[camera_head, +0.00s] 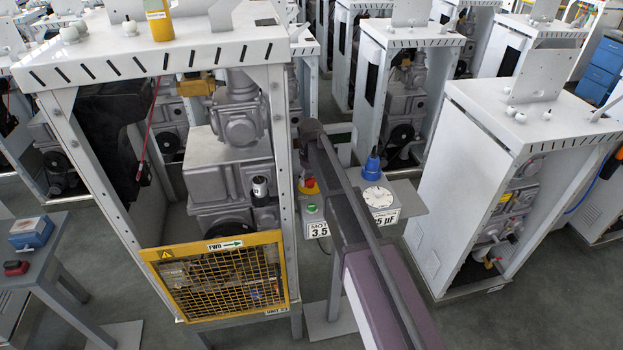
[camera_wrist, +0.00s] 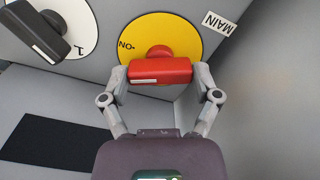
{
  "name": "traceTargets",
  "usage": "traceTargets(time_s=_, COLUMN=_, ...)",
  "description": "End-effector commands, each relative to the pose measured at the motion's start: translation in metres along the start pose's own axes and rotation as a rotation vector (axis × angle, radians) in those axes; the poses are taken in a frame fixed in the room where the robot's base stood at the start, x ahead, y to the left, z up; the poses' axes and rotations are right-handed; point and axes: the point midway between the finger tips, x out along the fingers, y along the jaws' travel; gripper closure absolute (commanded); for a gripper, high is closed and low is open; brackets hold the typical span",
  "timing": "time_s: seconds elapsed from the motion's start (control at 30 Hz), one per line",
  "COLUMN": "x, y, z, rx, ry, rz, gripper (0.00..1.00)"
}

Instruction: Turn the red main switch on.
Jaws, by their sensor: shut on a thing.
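The red main switch (camera_wrist: 162,70) is a red bar handle on a round yellow plate (camera_wrist: 160,22) in the wrist view. A white label reading MAIN (camera_wrist: 213,22) is beside the plate, and an ON mark (camera_wrist: 126,45) is printed at the plate's left. The handle lies nearly level in this view, with a white stripe on its front towards the left end. My gripper (camera_wrist: 161,76) is shut on the handle, one finger at each end.
In the wrist view a black knob (camera_wrist: 45,38) on a white dial is left of the switch, and a grey wall (camera_wrist: 240,85) is close on the right. In the head view a caged machine frame (camera_head: 215,275) stands left of my arm and a white cabinet (camera_head: 465,185) right.

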Motion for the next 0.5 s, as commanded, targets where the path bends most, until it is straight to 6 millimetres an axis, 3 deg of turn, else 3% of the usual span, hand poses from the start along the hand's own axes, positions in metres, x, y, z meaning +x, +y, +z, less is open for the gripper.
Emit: traceTargets(time_s=0.5, x=-0.0006, y=0.0017, z=-0.0039, rx=0.383, ry=0.007, rz=0.003, gripper=0.68)
